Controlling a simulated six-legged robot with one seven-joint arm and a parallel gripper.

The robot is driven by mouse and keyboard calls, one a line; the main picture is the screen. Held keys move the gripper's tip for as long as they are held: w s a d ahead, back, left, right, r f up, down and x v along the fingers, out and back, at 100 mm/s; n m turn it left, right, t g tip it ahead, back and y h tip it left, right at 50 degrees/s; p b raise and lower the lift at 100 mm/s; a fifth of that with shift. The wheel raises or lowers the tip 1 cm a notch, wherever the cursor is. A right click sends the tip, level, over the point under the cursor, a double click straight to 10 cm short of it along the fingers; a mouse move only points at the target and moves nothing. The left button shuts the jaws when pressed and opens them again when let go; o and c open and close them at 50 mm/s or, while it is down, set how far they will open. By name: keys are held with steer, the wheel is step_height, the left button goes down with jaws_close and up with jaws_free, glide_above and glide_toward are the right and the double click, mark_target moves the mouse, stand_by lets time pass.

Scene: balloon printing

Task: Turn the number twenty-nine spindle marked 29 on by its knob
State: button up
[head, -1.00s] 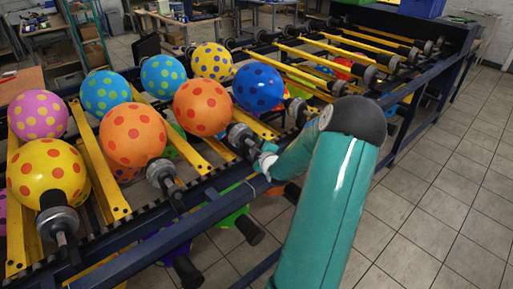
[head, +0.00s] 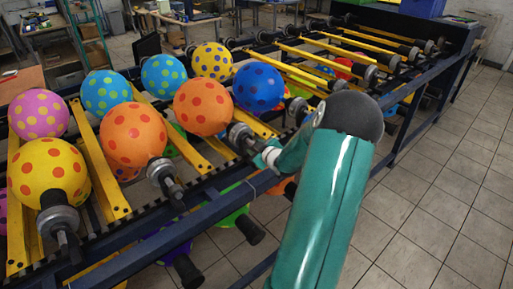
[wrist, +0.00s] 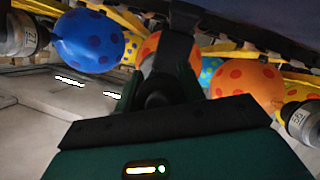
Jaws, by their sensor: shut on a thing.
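A dark grey spindle (head: 241,136) carries an orange balloon with red dots (head: 203,107) in the head view. My gripper (head: 268,156) is at the outer end of this spindle, shut on its knob. The knob is mostly hidden by the gripper. In the wrist view my gripper (wrist: 172,50) covers the middle, with the orange balloon partly behind it. The number on the held spindle cannot be read. A neighbouring spindle (wrist: 22,35) at the left and another (wrist: 303,122) at the right carry small, blurred number labels.
A blue balloon (head: 259,87), another orange balloon (head: 133,134) and a yellow balloon (head: 48,172) sit on neighbouring spindles. A dark blue rail (head: 150,242) runs along the rack's front. Tiled floor (head: 440,200) at the right is clear.

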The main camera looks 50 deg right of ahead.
steer(key=m+y, duration=0.2)
steer(key=m, duration=0.1)
steer(key=shift+a+m+y, duration=0.15)
steer(key=shift+m+y, duration=0.15)
steer(key=shift+a+m+t+y, duration=0.15)
steer(key=shift+m+t+y, duration=0.35)
steer(key=shift+m+y, duration=0.5)
steer(key=shift+w+a+m+y, duration=0.1)
steer(key=shift+m+y, duration=0.4)
steer(key=shift+m, duration=0.8)
steer(key=o, duration=1)
steer(key=v, duration=1.3)
steer(key=shift+s+f, duration=0.1)
steer(key=shift+s, duration=0.4)
